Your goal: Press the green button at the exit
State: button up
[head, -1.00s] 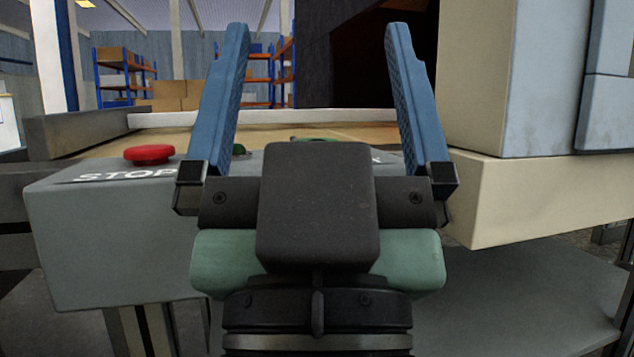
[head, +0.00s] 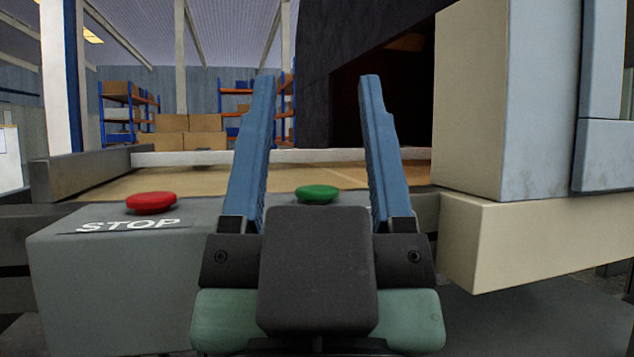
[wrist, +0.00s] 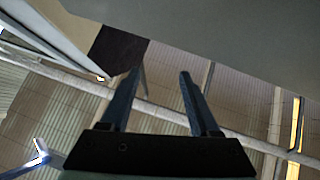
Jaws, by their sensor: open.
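The green button (head: 317,193) is a round cap on top of the grey control box (head: 130,275). In the head view it shows between the two blue fingers of my gripper (head: 318,78). My gripper is open and empty, with its fingers pointing up in the picture. I cannot tell how far it is from the button. The red button (head: 151,202) sits to the left on the same box, behind the word STOP. The wrist view shows the open fingers (wrist: 160,72) but no button; a plain grey surface fills its top.
A tan belt or table surface (head: 230,180) lies behind the box. A beige block (head: 535,232) and a pale cabinet (head: 545,100) stand close on the right. A dark opening (head: 400,100) is behind. Shelves with cardboard boxes (head: 190,135) stand far back.

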grip_shut()
jog(key=shift+r, duration=0.1)
dwell(1.2)
